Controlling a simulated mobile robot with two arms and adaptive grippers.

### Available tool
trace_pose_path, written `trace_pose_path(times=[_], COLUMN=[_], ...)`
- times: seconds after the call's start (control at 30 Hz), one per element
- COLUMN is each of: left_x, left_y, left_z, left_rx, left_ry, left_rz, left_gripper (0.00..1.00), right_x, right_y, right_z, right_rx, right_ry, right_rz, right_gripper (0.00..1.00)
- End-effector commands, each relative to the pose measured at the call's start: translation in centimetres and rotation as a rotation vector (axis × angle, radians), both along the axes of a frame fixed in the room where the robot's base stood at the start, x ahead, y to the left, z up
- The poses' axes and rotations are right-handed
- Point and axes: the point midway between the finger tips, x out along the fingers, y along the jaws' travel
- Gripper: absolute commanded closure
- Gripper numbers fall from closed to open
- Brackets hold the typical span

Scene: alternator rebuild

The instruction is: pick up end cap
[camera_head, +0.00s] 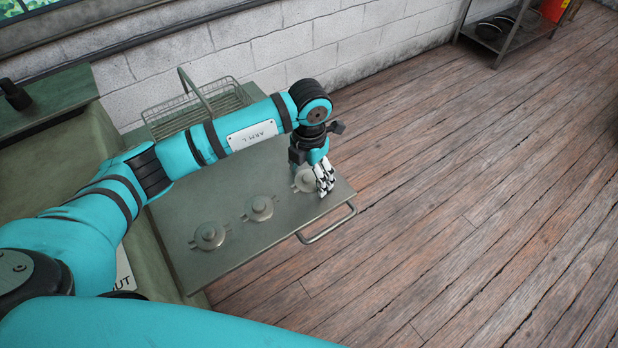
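Three round, flanged grey metal parts, which look like end caps, lie in a diagonal row on a grey metal tabletop (255,240). One end cap (209,236) is at the left and one (259,208) is in the middle. The third end cap (300,184) is at the right, partly hidden by my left gripper (325,190). That gripper points down at this cap's right side. I cannot tell whether it touches the cap or whether its fingers are open. My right gripper is out of view.
A wire basket (170,122) with a raised handle stands at the back of the tabletop, by the white block wall (260,50). A bar handle (328,229) sticks out from the right edge. Wooden floor (470,190) lies open to the right. A metal shelf (508,30) stands far off.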

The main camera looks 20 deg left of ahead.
Motion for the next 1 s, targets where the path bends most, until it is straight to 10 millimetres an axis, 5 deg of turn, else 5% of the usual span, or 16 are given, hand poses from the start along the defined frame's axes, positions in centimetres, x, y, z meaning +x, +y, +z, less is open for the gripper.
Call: trace_pose_path(times=[0.37,0.73,1.0], left_x=[0.0,0.0,0.1], left_y=[0.0,0.0,0.0], left_z=[0.0,0.7,4.1], left_rx=[0.0,0.0,0.0], left_ry=[0.0,-0.001,-0.002], left_rz=[0.0,0.0,-0.002], left_gripper=[0.74,0.74,0.74], right_x=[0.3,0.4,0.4], right_y=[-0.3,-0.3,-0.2], right_z=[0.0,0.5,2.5], right_rx=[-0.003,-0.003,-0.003], right_ry=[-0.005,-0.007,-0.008], right_rz=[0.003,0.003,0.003], right_gripper=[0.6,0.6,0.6])
